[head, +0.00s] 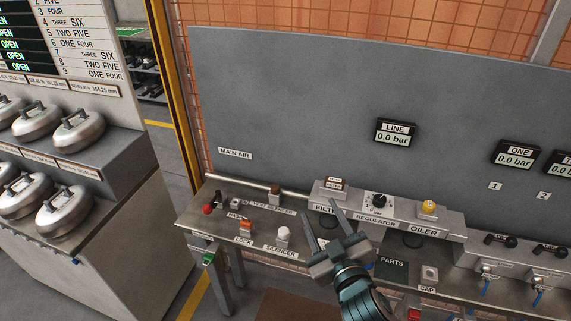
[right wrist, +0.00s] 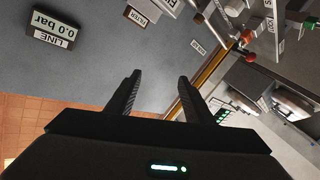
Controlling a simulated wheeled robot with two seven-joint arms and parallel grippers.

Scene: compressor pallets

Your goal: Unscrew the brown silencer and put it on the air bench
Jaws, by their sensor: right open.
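A small brown cylindrical piece (head: 275,189), which looks like the brown silencer, stands upright behind a small label at the back of the steel air bench (head: 262,226). A white rounded piece (head: 283,234) stands on the bench behind the label SILENCER. My right gripper (head: 319,207) is open and empty, in front of the filter and to the right of both pieces, apart from them. In the right wrist view its two fingers (right wrist: 158,78) are spread with nothing between them. My left gripper is not in view.
A red knob (head: 207,210) and an orange lock piece (head: 245,228) are at the bench's left. The filter block (head: 335,184), regulator knob (head: 379,201) and yellow-topped oiler (head: 429,207) stand right of the brown piece. A grey panel (head: 300,110) rises behind. A cap (head: 429,274) sits at the front right.

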